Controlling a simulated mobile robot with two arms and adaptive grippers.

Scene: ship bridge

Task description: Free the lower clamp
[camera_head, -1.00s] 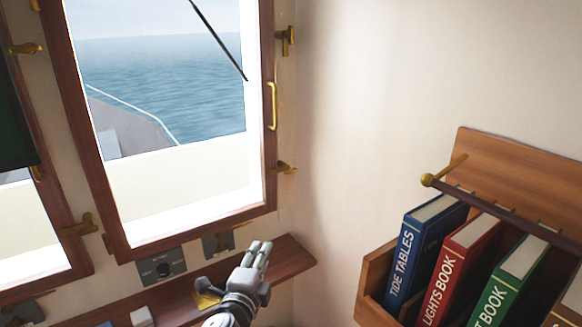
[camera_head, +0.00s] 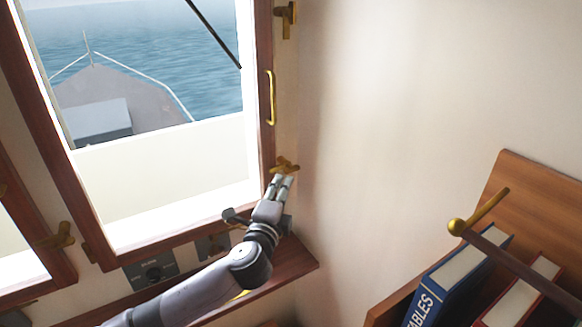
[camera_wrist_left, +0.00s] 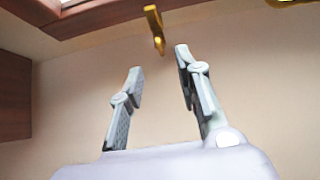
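The lower clamp (camera_head: 287,166) is a brass piece at the lower right side of the window frame (camera_head: 267,130). My left gripper (camera_head: 284,181) is just below it in the head view, fingers pointing up at it. In the left wrist view the two fingers (camera_wrist_left: 158,62) are spread with nothing between them. A brass lever (camera_wrist_left: 155,30), apparently the lower clamp, hangs just beyond the fingertips, in line with the gap and apart from both fingers. My right gripper is not in view.
An upper clamp (camera_head: 286,16) and a brass handle (camera_head: 271,98) are higher on the same side. A wooden ledge (camera_head: 290,262) runs below the window. A bookshelf (camera_head: 520,195) with a rail stands at the right. The wall between is bare.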

